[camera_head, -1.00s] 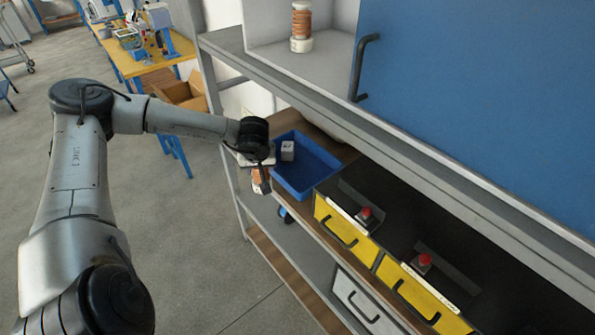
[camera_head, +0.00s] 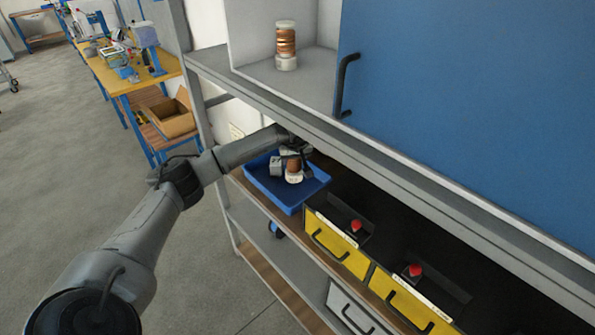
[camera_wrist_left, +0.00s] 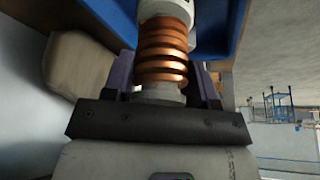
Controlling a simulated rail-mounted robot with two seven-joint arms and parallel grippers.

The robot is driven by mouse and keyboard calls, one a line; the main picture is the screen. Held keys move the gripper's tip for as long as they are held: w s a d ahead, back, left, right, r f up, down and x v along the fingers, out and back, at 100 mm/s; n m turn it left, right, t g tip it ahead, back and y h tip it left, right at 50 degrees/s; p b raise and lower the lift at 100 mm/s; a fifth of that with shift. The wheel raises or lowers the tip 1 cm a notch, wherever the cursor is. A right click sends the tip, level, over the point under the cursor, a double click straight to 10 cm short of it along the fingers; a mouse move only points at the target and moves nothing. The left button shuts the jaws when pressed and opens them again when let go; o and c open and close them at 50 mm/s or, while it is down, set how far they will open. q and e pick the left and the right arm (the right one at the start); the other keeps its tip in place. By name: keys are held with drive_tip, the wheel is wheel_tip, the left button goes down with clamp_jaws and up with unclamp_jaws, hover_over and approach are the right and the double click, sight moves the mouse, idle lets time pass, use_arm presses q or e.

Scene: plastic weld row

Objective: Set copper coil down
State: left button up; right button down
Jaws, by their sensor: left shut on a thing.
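My left gripper (camera_head: 290,158) is shut on a copper coil (camera_head: 293,167) with pale ends. The coil is over the blue tray (camera_head: 261,188) in the head view; I cannot tell whether it touches the tray floor. In the left wrist view the coil (camera_wrist_left: 163,50) sits between the dark fingers of my left gripper (camera_wrist_left: 165,85), with the blue tray walls (camera_wrist_left: 226,28) on both sides. A second copper coil (camera_head: 286,42) stands upright in the open cabinet on the upper shelf. My right gripper is not in view.
The grey shelf edge (camera_head: 300,118) runs above the tray, close to my left arm. Yellow drawers (camera_head: 337,246) with red buttons (camera_head: 356,226) lie to the right. A blue cabinet door (camera_head: 460,110) fills the upper right. A pale rounded object (camera_wrist_left: 82,68) is beside the gripper.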

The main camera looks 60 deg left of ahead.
sight(297, 170)
use_arm(q)
drive_tip(key=shift+w+a+f, duration=0.2)
drive_tip(key=shift+w+f, duration=0.65)
drive_tip(key=shift+f, duration=0.15)
drive_tip(key=shift+s+f, duration=0.15)
drive_tip(key=shift+f, duration=0.5)
drive_tip(key=shift+f+b, duration=0.45)
drive_tip(key=shift+f, duration=1.4)
drive_tip(key=o, duration=1.2)
drive_tip(key=shift+f, duration=0.1)
drive_tip(key=shift+p+v, duration=0.55)
drive_tip(key=shift+v, duration=3.3)
